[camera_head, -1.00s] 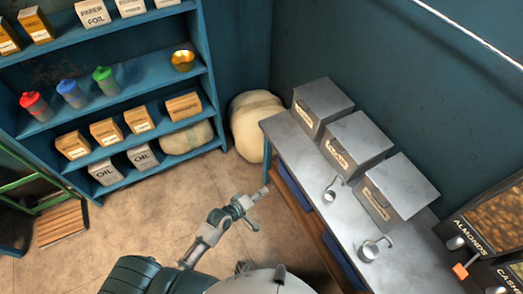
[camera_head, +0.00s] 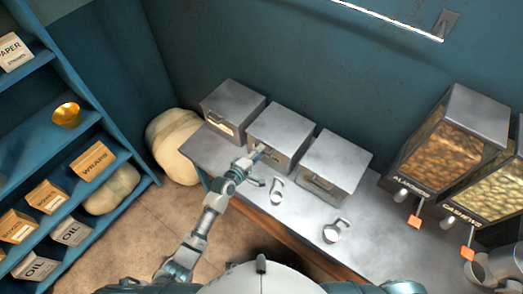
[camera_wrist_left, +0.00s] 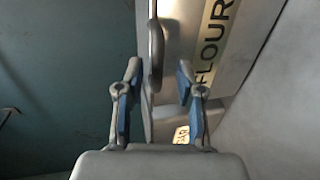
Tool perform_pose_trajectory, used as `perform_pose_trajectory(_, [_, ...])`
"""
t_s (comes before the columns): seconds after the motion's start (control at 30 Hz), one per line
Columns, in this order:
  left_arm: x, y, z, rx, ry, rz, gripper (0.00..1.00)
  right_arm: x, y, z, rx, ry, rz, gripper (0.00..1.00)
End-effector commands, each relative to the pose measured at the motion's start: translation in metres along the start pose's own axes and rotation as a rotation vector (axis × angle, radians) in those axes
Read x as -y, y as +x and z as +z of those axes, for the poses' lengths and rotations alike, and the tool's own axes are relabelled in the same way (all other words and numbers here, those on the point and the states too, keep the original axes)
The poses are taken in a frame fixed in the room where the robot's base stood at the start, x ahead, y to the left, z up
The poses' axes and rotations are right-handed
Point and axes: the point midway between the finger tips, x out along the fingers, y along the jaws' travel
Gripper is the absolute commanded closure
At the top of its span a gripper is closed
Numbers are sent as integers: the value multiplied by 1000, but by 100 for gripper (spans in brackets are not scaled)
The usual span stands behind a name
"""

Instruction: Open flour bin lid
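The flour bin is the middle of three grey metal bins, and its flat lid (camera_head: 281,124) is closed. In the left wrist view its front carries the FLOUR label (camera_wrist_left: 214,40), beside a curved grey handle (camera_wrist_left: 156,45). My left gripper (camera_head: 257,154) reaches the front of this bin in the head view. In the left wrist view the left gripper (camera_wrist_left: 159,75) is open, with its blue-padded fingers on either side of the handle and gaps still showing.
Closed bins stand left (camera_head: 232,102) and right (camera_head: 335,162) of it on the metal table (camera_head: 290,215). Two metal scoops (camera_head: 277,190) (camera_head: 336,231) lie in front. Almond and cashew dispensers (camera_head: 455,150) stand at right. A shelf (camera_head: 120,150) and sack (camera_head: 172,145) are left.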

Motion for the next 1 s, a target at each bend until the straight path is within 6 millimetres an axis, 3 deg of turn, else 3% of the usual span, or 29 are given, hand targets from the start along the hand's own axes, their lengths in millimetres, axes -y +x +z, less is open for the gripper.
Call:
perform_pose_trajectory(0.2, [0, 19, 0, -1, 0, 2, 63, 0, 0, -5, 1, 0, 1, 60])
perform_pose_trajectory(0.5, [0, 20, -2, 0, -2, 2, 63, 0, 0, -8, 0, 1, 1, 60])
perform_pose_trajectory(0.67, [0, 21, -1, -1, -1, 1, 100, 1, 0, -8, 0, 2, 0, 60])
perform_pose_trajectory(1.0, [0, 22, -1, 0, -1, -4, 100, 3, -1, -8, -3, 3, -3, 60])
